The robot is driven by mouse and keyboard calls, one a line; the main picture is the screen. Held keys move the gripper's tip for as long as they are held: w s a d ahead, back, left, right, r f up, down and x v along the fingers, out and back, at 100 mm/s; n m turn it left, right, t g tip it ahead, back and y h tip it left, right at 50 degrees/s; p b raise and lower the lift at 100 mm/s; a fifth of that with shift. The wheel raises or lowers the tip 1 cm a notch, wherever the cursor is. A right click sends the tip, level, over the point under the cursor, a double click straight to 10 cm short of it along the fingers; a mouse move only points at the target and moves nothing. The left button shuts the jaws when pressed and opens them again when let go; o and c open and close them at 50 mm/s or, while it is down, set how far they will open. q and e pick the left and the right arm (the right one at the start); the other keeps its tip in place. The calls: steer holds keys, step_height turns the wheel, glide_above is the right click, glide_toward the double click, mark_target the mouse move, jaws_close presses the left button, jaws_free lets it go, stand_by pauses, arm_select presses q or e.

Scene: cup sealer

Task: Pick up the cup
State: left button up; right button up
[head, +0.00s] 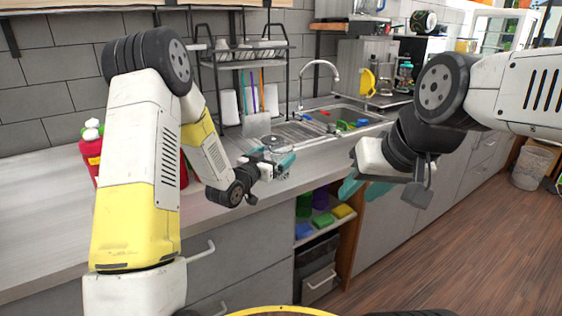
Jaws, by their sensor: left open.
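My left gripper (285,163) has teal fingertips and is open, low over the front edge of the counter (240,183). A small round greyish object (273,143) sits just behind it by the sink; I cannot tell whether it is the cup. The gripper partly hides that area. My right gripper (364,188), also with teal fingertips, hangs in front of the cabinets to the right, pointing left and down. Its jaw gap is not clear. No cup stands out plainly on the counter.
The sink (345,116) with its tap (320,64) lies behind the grippers. A dish rack (243,58) stands at the back. A red bottle (91,155) is behind my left arm. An open shelf (328,222) below holds coloured items.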

mark_target(286, 146)
arm_select(q)
steer(key=shift+w+d+f, duration=0.15)
steer(key=shift+w+d, duration=0.2)
steer(key=x, duration=0.7)
steer(key=shift+w+a, duration=0.15)
steer(key=shift+c, duration=0.5)
steer(key=c, duration=1.3)
steer(key=shift+r, duration=0.2)
